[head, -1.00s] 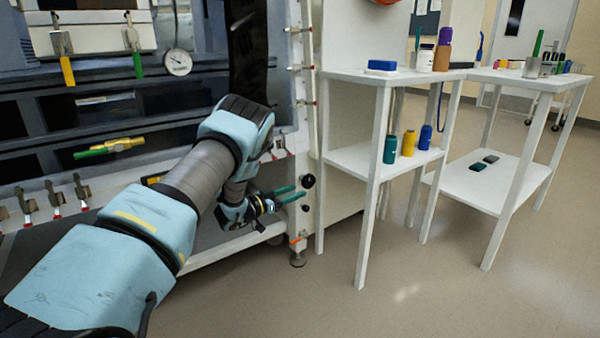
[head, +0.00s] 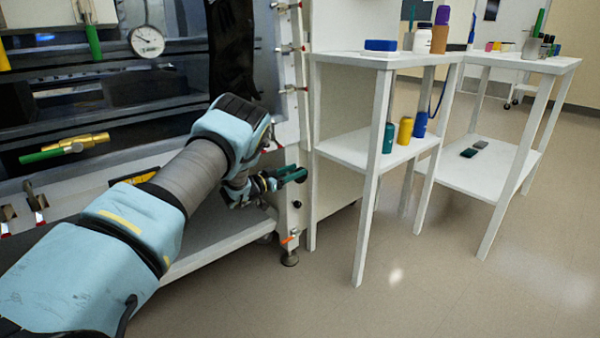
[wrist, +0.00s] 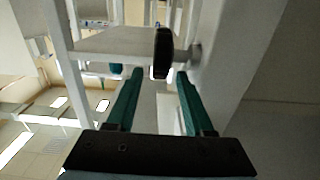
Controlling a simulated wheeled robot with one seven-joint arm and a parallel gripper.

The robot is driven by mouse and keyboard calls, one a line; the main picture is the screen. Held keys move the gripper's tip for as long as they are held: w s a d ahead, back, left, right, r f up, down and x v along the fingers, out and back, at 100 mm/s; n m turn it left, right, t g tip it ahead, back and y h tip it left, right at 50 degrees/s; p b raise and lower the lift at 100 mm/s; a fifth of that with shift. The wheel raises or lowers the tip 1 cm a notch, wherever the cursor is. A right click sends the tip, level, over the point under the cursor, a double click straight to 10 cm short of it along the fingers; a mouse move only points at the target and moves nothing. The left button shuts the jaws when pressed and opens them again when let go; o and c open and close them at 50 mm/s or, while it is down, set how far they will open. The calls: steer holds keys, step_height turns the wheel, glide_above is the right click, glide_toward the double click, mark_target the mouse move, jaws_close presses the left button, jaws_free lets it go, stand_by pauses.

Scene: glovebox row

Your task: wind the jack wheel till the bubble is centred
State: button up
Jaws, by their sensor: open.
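My gripper (head: 300,174) is open, with green fingers reaching right toward the white corner post of the glovebox frame. In the wrist view, a black round wheel or knob (wrist: 163,50) on a short stem stands edge-on from a white post, beyond and between the open fingertips (wrist: 160,74). The fingers do not appear closed on it. In the head view this upper knob is hidden or merges with my fingers; a smaller black knob (head: 297,204) shows just below. I cannot tell for sure which one is the jack wheel. No level bubble can be made out.
An orange lever (head: 290,239) sits low on the post above a levelling foot (head: 290,258). A white shelf table (head: 340,150) with bottles stands close right of the post. A dial gauge (head: 147,41) and brass valve (head: 85,141) are on the glovebox front. Floor in front is clear.

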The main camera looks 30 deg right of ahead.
steer(key=shift+w+d, duration=0.15)
steer(key=shift+d, duration=0.55)
steer(key=shift+w+d, duration=0.1)
steer(key=shift+d, duration=0.6)
steer(key=shift+c, duration=0.2)
jaws_close()
